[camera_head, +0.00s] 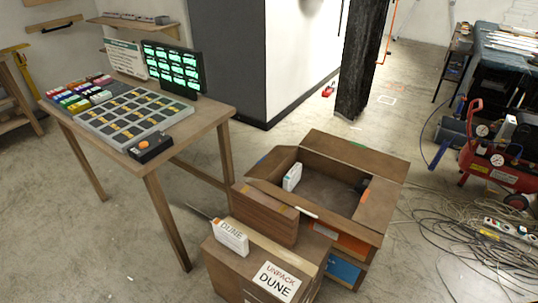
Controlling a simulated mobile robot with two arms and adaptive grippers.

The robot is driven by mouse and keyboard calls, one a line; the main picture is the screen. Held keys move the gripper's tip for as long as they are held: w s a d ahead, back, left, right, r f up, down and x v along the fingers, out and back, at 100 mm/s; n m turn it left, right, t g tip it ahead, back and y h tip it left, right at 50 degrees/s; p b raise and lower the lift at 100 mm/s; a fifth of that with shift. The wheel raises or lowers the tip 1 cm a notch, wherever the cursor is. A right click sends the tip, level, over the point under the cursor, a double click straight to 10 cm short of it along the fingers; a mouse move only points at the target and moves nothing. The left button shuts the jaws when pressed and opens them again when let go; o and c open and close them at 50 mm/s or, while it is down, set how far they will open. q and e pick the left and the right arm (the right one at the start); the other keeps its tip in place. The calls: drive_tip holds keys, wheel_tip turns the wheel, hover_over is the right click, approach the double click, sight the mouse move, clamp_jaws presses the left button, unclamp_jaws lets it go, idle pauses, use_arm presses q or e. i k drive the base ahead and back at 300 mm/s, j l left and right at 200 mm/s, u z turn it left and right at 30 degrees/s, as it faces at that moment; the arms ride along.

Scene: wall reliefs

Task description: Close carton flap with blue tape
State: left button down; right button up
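An open brown carton (277,197) stands right of centre on other boxes. Its flaps are spread outward around the opening. The left flap (270,167) bears a small blue tape mark (262,160) at its outer edge. The back flap (345,149) bears a green tape mark (357,144), and a white strip (305,212) lies along the front flap. The right flap (376,205) leans outward. A white box (292,177) and a dark object (361,187) are inside the carton. Neither of my grippers is in view.
A box labelled "UNPACK DUNE" (232,271) stands in front with a white DUNE pack (231,237) on it. A wooden table (215,112) with a slotted tray is at left. A red compressor (490,158) and tangled cables (475,235) lie at right. Floor behind the carton is mostly clear.

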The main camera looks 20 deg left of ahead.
sight(268, 163)
drive_tip(key=i+j+z, duration=0.1)
drive_tip(key=j+z, duration=0.25)
drive_tip(key=j, duration=1.05)
drive_tip(key=k+j+z, duration=0.1)
drive_tip(key=j+z, duration=0.25)
drive_tip(key=j, duration=1.05)
